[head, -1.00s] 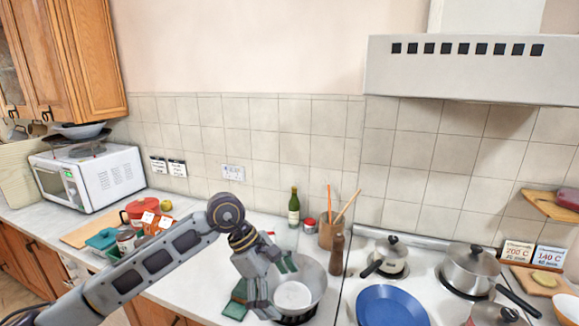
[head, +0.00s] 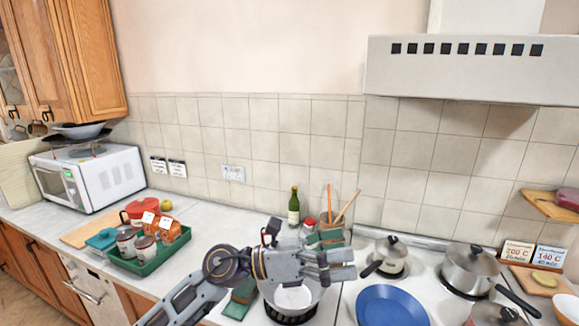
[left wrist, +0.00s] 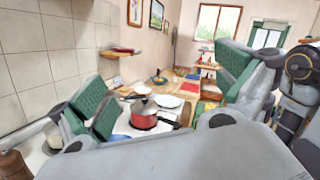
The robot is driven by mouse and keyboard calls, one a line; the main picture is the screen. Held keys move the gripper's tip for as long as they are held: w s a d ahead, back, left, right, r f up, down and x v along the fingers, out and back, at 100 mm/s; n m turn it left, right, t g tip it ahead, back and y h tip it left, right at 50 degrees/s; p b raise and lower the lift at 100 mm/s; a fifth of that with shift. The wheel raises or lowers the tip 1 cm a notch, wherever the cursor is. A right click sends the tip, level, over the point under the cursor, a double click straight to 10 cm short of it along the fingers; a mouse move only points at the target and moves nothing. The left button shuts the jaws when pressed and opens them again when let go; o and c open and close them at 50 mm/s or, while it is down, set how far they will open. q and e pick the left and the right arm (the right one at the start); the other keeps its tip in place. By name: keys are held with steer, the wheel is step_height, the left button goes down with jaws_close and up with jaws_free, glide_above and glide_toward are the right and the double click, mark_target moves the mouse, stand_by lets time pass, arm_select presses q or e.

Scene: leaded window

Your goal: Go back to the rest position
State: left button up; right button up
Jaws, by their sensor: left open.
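My left gripper (head: 340,258) is open and points right, above and to the right of a steel pan (head: 292,300). Nothing shows between its fingers. In the left wrist view its green-padded fingers (left wrist: 165,95) are wide apart, with the room behind them. My right gripper is not in view.
A green tray (head: 150,265) with jars and packets stands left of my arm. A green bottle (head: 294,207) and wooden spoons (head: 345,207) stand behind the gripper. A blue plate (head: 390,305) and lidded pots (head: 470,268) are on the right. The hood (head: 470,70) hangs above.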

arm_select(q)
steer(key=w+a+r+n+t+y, duration=0.1)
steer(key=w+a+n+t+y, duration=0.1)
steer(key=w+a+n+t, duration=0.6)
steer(key=w+a+r+n+t+y, duration=0.1)
steer(key=w+a+n+t+y, duration=0.15)
steer(key=n+t, duration=1.05)
steer(key=a+f+n+g+y, duration=0.5)
steer(key=a+f+n+y, duration=1.05)
steer(key=f+n, duration=0.45)
steer(key=s+a+f+n+g, duration=0.3)
steer(key=s+f+g, duration=0.3)
steer(key=s+f, duration=0.5)
steer(key=s+a+f+n+g, duration=0.35)
steer(key=s+f+g, duration=0.25)
steer(key=s+f, duration=0.5)
steer(key=s+f+g+p, duration=0.1)
steer(key=s+f+p, duration=0.2)
steer(key=f, duration=2.6)
steer(key=s+a+f+p, duration=0.1)
steer(key=s+a+f, duration=0.1)
steer(key=s+f, duration=0.7)
steer(key=s+a+f+g+p, duration=0.1)
steer(key=s+f, duration=0.7)
steer(key=s, duration=0.5)
steer(key=shift+s+a+f+g, duration=0.2)
steer(key=shift+a+f+g, duration=0.1)
steer(key=shift+a+f, duration=0.05)
